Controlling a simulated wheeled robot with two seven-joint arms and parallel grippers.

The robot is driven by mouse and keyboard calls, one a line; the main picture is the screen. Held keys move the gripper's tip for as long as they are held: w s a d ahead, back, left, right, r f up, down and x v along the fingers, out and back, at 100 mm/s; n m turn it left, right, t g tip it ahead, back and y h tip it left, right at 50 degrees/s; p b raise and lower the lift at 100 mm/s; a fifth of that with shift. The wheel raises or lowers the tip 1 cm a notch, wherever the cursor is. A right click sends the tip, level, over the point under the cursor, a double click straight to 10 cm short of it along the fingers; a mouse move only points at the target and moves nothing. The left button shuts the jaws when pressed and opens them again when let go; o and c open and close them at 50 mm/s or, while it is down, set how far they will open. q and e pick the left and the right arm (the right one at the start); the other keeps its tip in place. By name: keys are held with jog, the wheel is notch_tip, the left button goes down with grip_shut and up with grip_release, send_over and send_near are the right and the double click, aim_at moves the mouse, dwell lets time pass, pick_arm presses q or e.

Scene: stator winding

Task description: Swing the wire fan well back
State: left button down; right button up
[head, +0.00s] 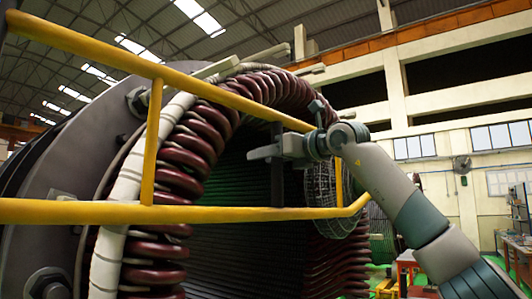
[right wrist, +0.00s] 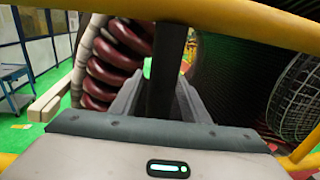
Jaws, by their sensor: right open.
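The wire fan (head: 324,190), a round grey mesh cage, stands at the right of the large machine's opening in the head view, partly behind the yellow rails and my right arm. Its cage also shows at the right edge of the right wrist view (right wrist: 298,98). My right gripper (head: 262,152) is open, left of and above the fan, at a dark upright bar (head: 277,180) between the yellow rails. In the right wrist view the bar stands between the open fingers (right wrist: 160,95); whether they touch it I cannot tell. My left gripper is out of view.
Yellow rails (head: 75,211) cross in front of the machine. Dark red coils (head: 190,145) and a white wrapped ring (head: 128,190) surround its opening. A blue table (right wrist: 14,80) and green floor show at the left of the right wrist view.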

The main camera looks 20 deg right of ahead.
grip_shut()
dwell(0.3)
